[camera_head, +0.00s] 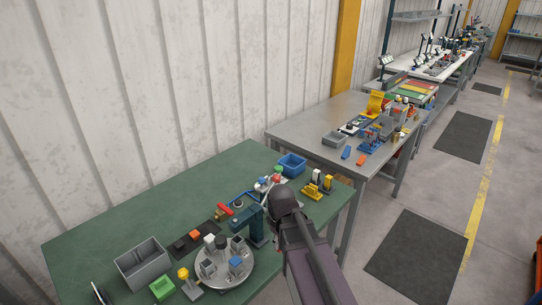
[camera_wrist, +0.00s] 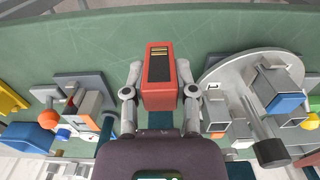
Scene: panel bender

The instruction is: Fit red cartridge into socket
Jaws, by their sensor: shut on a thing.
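The red cartridge (camera_wrist: 160,80) is upright between the two grey fingers of my gripper (camera_wrist: 160,93) in the wrist view. It has a dark top face with yellow contact strips. The fingers are shut on its sides. A round grey plate (camera_wrist: 235,82) lies to the right of it, apart from the cartridge, with grey open-topped holders (camera_wrist: 217,118) and a blue block (camera_wrist: 286,103). I cannot tell which holder is the socket. In the head view, the plate (camera_head: 240,278) is in the near part of the green table; my arm hides my gripper and cartridge.
The green table (camera_head: 110,222) also bears a grey bin (camera_head: 143,263), a green box (camera_head: 162,288), a dark teal press-like stand (camera_head: 246,222), a blue bin (camera_head: 292,164) and a yellow fixture (camera_head: 318,186). In the wrist view, a grey fixture with an orange ball (camera_wrist: 52,118) is left of my gripper.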

